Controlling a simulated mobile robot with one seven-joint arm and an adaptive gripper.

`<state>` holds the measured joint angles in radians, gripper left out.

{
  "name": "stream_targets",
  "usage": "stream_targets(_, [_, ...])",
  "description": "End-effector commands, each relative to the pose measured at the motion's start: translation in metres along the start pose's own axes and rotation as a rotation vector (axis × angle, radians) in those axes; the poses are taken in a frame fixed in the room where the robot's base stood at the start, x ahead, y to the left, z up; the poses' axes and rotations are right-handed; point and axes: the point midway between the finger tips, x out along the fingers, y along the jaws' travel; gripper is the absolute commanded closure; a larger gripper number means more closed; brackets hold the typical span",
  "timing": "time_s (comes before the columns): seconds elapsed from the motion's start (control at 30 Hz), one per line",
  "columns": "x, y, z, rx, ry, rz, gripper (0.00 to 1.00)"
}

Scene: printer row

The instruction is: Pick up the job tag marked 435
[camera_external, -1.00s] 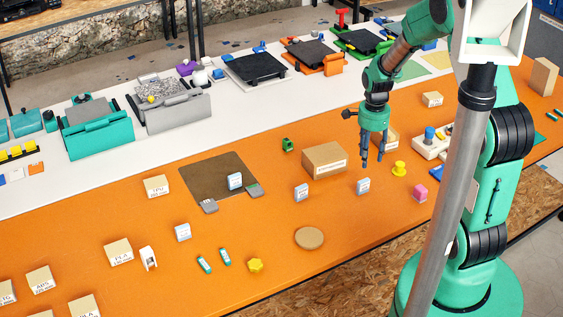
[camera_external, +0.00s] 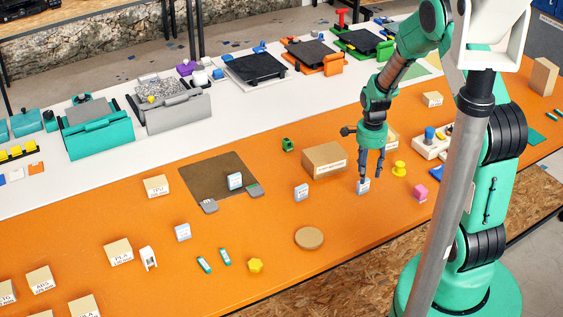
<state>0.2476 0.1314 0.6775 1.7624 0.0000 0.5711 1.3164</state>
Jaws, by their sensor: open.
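Several small white job tags stand on the orange bench. One tag (camera_external: 363,187) is right below my gripper (camera_external: 370,178). Another tag (camera_external: 301,193) stands left of it, one (camera_external: 235,181) stands on the dark brown mat (camera_external: 212,170), and one (camera_external: 183,232) is further left. The print on the tags is too small to read, so I cannot tell which is marked 435. My gripper points down with its fingers apart and empty. Its fingertips are at the top of the nearest tag and overlap it in this view; I cannot tell whether they touch it.
A cardboard box (camera_external: 324,160) stands just left of my gripper. A yellow spool-like piece (camera_external: 399,169) and a pink block (camera_external: 420,192) are to the right. A round tan disc (camera_external: 309,238) lies nearer the front edge. The orange surface between these is clear.

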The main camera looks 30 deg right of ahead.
Motion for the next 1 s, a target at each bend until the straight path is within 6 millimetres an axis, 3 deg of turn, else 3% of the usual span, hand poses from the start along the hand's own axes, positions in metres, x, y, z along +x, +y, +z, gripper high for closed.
stream_targets(0.2, [0.019,0.0,0.0,0.0,0.0,0.0,0.55])
stream_targets(0.67, [0.024,0.0,0.0,0.0,0.0,0.0,0.55])
stream_targets(1.0, [0.059,-0.003,0.002,0.0,0.0,0.001,0.55])
